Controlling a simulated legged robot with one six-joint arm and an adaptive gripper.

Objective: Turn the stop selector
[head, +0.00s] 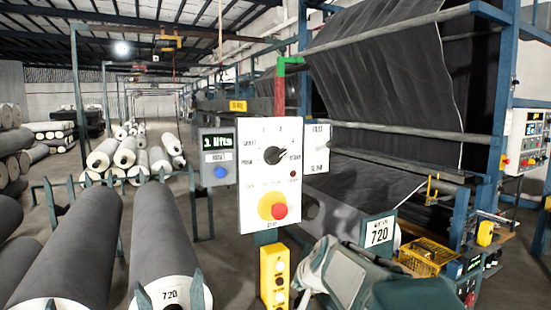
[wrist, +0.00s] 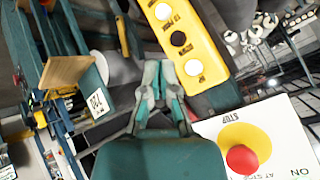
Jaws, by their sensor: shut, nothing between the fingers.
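The selector is a black rotary knob (head: 274,156) on the white control panel (head: 254,205), in the middle of the head view. Its light mark appears to point to the upper right; the labels around it are too small to read surely. A red mushroom button (head: 279,211) on a yellow disc sits below it. In the wrist view the red button (wrist: 242,159) shows at lower right beside an upside-down STOP label; the knob is out of that view. My gripper (wrist: 160,70) is shut and empty, apart from the panel. Its fingertips are not clear in the head view.
A yellow push-button box (head: 274,275) hangs below the panel; in the wrist view it (wrist: 184,42) lies just beyond my fingers. A small display box (head: 217,155) stands left of the panel. Grey rolls (head: 75,245) fill the left floor. A blue-framed machine (head: 498,110) stands right.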

